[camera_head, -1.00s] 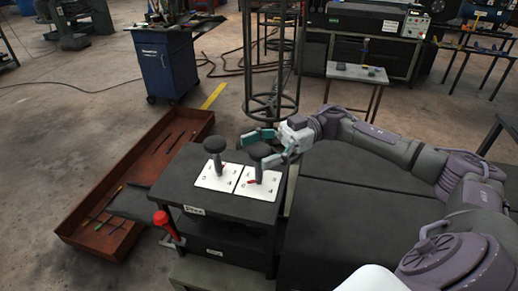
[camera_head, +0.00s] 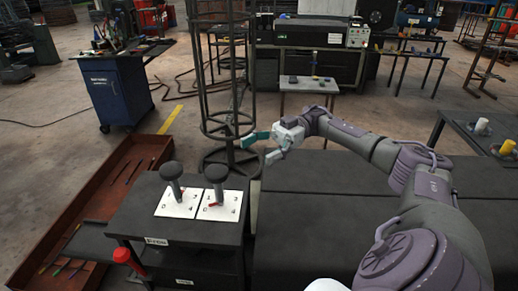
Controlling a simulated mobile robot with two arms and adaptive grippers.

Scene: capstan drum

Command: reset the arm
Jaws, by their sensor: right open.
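My right gripper (camera_head: 256,148) is open and empty. Its teal and grey fingers point left, above and to the right of the dark stand (camera_head: 195,230). Two dark round-topped knobs rise from white numbered plates on the stand. The left knob (camera_head: 171,170) leans a little on the left plate (camera_head: 177,207), and the right knob (camera_head: 216,173) is on the right plate (camera_head: 220,212). A small red mark shows at the foot of each knob. The gripper is apart from both knobs. My left gripper is out of view.
A red handle (camera_head: 122,256) sticks out at the stand's front left. A rusty tray (camera_head: 110,180) with thin tools lies left of it. A tall round metal frame (camera_head: 219,80) stands behind. A dark flat surface (camera_head: 330,195) spans the right.

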